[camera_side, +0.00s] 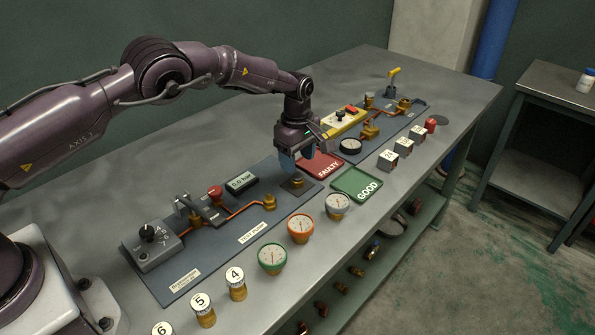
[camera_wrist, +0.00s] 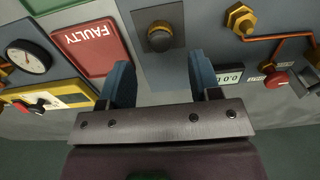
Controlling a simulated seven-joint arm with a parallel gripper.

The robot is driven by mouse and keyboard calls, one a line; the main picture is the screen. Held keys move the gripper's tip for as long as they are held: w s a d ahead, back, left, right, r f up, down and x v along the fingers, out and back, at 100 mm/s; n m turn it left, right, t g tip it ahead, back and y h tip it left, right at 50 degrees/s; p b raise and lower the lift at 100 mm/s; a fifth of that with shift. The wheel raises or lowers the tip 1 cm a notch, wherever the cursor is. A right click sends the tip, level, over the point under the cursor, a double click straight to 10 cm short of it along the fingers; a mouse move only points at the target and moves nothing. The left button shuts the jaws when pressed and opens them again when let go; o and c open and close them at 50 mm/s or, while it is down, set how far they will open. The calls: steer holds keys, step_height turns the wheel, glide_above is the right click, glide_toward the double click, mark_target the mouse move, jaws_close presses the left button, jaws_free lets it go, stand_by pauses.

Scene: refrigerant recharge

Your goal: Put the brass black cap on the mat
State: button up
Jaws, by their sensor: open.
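A brass fitting with a dark top, which looks like the brass black cap (camera_wrist: 160,37), sits on a dark square plate in the wrist view. In the side view this cap (camera_side: 297,182) is just below and in front of my gripper (camera_side: 297,163). In the wrist view my gripper (camera_wrist: 161,75) is open, with its two blue fingers apart and nothing between them. The cap lies beyond the fingertips, roughly centred between them. A dark round disc, possibly the mat (camera_side: 442,118), lies at the right on the bench.
The red FAULTY tray (camera_side: 322,164) and green GOOD tray (camera_side: 358,184) lie beside the panel. Gauges (camera_side: 301,228), numbered brass pieces (camera_side: 236,283) and tagged blocks (camera_side: 388,159) line the front. A red cap-like piece (camera_side: 430,124) stands near the disc. A yellow device (camera_side: 345,122) stands behind FAULTY.

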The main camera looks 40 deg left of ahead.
step_height(320, 180, up, 7)
step_height(320, 180, up, 13)
steer(key=m+t, duration=0.1)
steer(key=m, duration=0.2)
glide_above(297, 175)
steer(key=s+a, duration=0.2)
steer(key=s, duration=0.3)
steer(key=s+r+m+t+h, duration=0.1)
steer(key=s+r+m+t, duration=0.1)
steer(key=s+r+m, duration=0.5)
steer(key=s+m+t+y, duration=0.1)
steer(key=s+m, duration=0.7)
steer(key=s, duration=1.6)
steer(key=shift+s+d+r+t, duration=0.25)
steer(key=shift+s+r+t, duration=0.2)
steer(key=shift+t, duration=0.35)
